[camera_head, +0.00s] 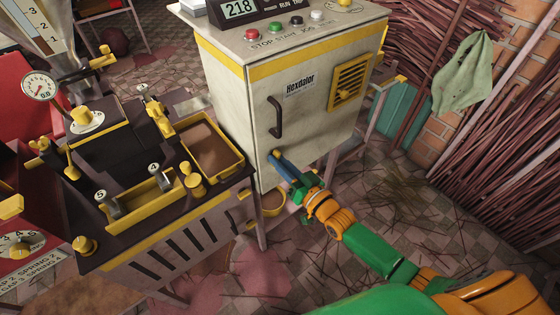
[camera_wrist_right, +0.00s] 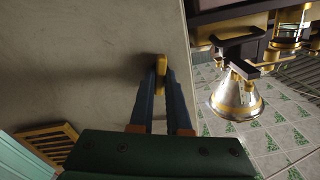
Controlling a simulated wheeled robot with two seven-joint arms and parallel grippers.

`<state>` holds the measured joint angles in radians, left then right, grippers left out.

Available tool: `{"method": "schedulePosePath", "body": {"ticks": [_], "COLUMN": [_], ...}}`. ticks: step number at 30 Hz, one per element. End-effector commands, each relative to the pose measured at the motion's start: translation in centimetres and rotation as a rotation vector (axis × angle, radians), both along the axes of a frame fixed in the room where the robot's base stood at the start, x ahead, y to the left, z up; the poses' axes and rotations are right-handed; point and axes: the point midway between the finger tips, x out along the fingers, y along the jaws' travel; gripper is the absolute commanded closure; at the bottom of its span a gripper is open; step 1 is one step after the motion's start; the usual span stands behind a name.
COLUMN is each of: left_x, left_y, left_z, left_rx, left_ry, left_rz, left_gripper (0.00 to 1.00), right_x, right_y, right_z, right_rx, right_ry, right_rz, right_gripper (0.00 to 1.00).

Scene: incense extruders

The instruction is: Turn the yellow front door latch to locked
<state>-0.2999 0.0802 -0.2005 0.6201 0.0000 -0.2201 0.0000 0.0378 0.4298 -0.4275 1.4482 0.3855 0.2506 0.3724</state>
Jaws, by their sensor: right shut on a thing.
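The cream cabinet (camera_head: 300,90) has a dark handle on its front door, and my right gripper (camera_head: 276,158) is at the lower left of that door. The yellow latch (camera_wrist_right: 161,64) stands out from the cream door in the right wrist view. The blue fingers of the right gripper (camera_wrist_right: 161,80) are shut on the latch, one on each side. In the head view the fingers mostly hide the latch, so its exact angle is hard to read there. My left gripper is not in view.
A dark bench (camera_head: 130,185) with yellow trays and knobs stands left of the cabinet. A control panel with a 218 display (camera_head: 238,8) is on top of the cabinet. Bundles of sticks (camera_head: 510,170) and a green cloth (camera_head: 462,75) are at the right. The tiled floor has scattered sticks.

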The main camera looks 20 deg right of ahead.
Motion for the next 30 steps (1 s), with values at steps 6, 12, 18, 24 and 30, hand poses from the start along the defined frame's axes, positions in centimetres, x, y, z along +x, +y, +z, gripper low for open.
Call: {"method": "schedulePosePath", "body": {"ticks": [6,12,18,24,30], "left_x": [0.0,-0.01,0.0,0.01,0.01], "left_y": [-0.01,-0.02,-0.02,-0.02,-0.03], "left_z": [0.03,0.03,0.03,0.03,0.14], "left_rx": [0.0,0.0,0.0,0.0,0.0], "left_ry": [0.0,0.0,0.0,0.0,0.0], "left_rz": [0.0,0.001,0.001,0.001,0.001], "left_gripper": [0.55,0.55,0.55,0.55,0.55], "right_x": [0.02,0.03,0.03,0.02,-0.43], "right_y": [-0.03,-0.02,-0.02,-0.01,-0.18], "right_z": [0.06,0.06,0.08,0.05,0.01], "right_rx": [0.024,0.026,0.026,0.025,0.023], "right_ry": [0.007,0.007,0.007,0.008,0.009], "right_rz": [-0.001,-0.001,-0.001,0.0,-0.001], "right_gripper": [1.0,1.0,0.74,0.55,0.55]}}
